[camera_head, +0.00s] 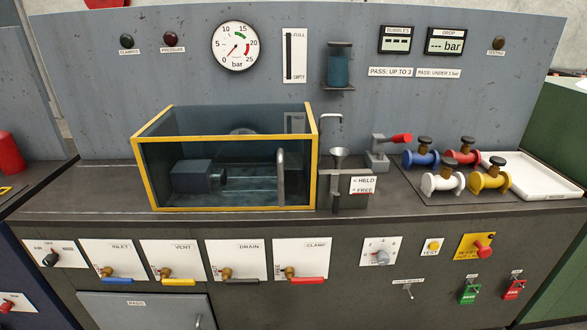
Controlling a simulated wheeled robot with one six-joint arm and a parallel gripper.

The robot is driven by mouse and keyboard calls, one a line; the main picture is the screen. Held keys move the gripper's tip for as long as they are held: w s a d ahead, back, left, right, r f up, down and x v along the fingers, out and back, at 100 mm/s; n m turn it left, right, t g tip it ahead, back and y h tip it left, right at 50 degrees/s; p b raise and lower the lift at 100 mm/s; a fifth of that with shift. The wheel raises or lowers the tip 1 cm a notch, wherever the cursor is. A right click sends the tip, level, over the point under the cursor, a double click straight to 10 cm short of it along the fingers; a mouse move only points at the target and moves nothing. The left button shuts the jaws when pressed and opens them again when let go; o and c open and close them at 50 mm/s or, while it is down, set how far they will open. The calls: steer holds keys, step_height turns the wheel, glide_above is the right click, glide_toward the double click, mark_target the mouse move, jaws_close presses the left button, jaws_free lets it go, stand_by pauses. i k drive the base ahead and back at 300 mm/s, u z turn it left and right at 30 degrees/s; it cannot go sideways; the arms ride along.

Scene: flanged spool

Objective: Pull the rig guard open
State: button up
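The rig guard (222,208) is a box with a yellow frame and dark see-through panels, standing on the bench left of centre. A grey upright bar handle (281,177) shows at the right part of its front. The front panel looks closed across the frame. Through it I see a dark blue-grey block (192,177) with a clear cylindrical piece beside it. My gripper is not in view.
Coloured flanged spools (463,150) and a white tray (535,175) are at the right. Lever valves (228,273) line the bench front below the guard. The bench left of the guard is clear.

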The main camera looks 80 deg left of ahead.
mark_target(280, 160)
steer(key=u, duration=2.85)
steer(key=k, duration=0.5)
steer(key=z, duration=0.85)
steer(key=i, duration=0.65)
steer(key=u, duration=0.75)
